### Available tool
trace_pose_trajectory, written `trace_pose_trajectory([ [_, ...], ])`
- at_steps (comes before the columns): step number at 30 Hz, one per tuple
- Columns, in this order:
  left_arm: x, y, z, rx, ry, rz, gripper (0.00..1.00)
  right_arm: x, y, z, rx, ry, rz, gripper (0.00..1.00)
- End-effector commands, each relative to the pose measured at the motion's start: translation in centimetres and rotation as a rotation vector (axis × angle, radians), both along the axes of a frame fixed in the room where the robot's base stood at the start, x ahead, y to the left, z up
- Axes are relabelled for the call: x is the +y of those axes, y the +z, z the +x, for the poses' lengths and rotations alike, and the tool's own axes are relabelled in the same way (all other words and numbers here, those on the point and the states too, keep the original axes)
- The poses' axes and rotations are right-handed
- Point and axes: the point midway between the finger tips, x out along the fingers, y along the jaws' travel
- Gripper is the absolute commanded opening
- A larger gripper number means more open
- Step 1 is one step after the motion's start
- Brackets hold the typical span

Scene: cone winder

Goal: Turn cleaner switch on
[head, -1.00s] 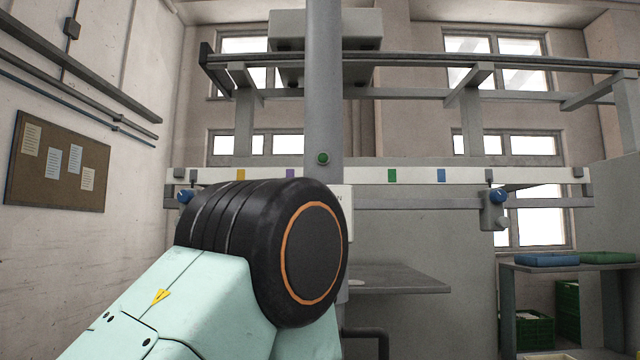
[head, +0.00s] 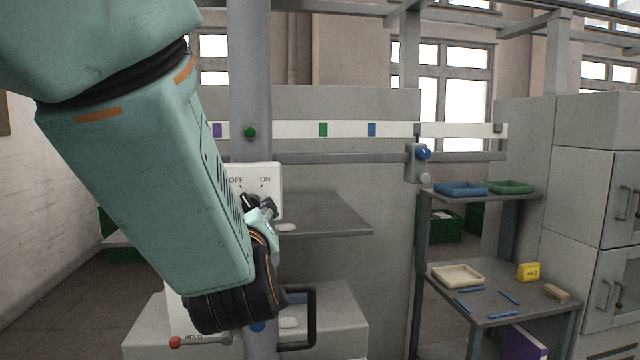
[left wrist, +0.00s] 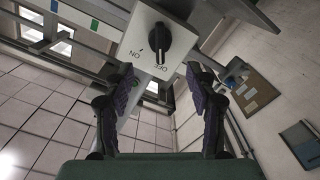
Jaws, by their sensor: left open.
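The cleaner switch is a black rotary knob on a white plate (head: 270,178) marked OFF at left and ON at right, fixed to the grey column in the head view. The knob (head: 247,201) is partly covered by my left gripper; its pointer appears to lean toward OFF. My left gripper (head: 264,206) is close in front of the plate. In the left wrist view, the knob (left wrist: 158,42) lies ahead between the two spread fingers of the gripper (left wrist: 162,88), with nothing held between them. Contact with the knob is not visible. My right gripper is out of view.
A grey shelf (head: 325,220) juts right of the column below the plate. A black handle (head: 312,318) and a red-knobbed HOLD lever (head: 175,342) are lower down. A side table (head: 490,312) with a cream tray (head: 457,275) stands at right.

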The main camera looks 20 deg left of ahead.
Motion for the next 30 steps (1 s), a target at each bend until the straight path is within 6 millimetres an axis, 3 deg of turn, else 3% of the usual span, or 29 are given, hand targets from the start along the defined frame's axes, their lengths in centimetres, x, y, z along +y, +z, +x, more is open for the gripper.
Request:
trace_pose_trajectory([
  [11, 1.5, -0.3, 2.3, -0.007, 0.002, -0.007, 0.57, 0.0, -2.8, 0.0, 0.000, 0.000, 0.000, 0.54],
  [21, 3.7, 0.2, 6.0, -0.004, 0.000, -0.005, 0.57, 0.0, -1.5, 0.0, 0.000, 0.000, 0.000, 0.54],
  [30, 4.1, 0.1, 6.6, -0.004, 0.001, 0.000, 0.57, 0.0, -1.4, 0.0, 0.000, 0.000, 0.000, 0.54],
])
